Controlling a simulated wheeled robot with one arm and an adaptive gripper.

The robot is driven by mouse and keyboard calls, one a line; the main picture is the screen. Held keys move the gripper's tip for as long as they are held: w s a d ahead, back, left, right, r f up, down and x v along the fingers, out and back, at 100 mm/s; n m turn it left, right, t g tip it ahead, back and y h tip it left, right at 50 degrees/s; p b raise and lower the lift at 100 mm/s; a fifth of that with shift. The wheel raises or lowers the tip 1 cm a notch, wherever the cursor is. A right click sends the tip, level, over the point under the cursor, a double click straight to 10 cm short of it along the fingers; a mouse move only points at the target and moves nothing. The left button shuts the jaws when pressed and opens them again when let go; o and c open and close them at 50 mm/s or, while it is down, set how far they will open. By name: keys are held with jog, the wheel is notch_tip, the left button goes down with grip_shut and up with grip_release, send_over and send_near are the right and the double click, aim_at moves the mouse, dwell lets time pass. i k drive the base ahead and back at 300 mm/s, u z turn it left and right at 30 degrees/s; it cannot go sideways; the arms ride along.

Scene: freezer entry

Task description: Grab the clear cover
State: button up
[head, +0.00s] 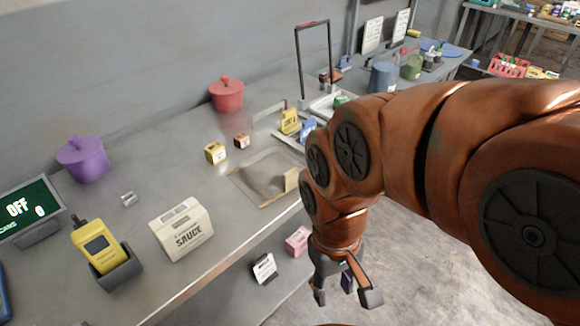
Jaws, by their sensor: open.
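A flat, see-through piece with tan edges (262,182), which looks like the clear cover, lies on the grey counter near its front edge. My gripper (345,292) is open and empty. It points down in front of the counter, to the right of and lower in the picture than the clear piece, apart from it.
A sauce box (182,230), a yellow handheld device (96,245), a purple pot (83,158) and a red pot (226,94) stand on the counter. Small boxes (215,153) sit behind the clear piece. A white box (264,268) and a pink box (297,241) are below the counter edge.

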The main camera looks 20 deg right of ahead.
aim_at(273, 172)
jog(key=z, duration=0.95)
jog(key=i, duration=0.65)
jog(key=u, duration=2.25)
jog(key=k, duration=1.05)
jog(key=u, duration=0.2)
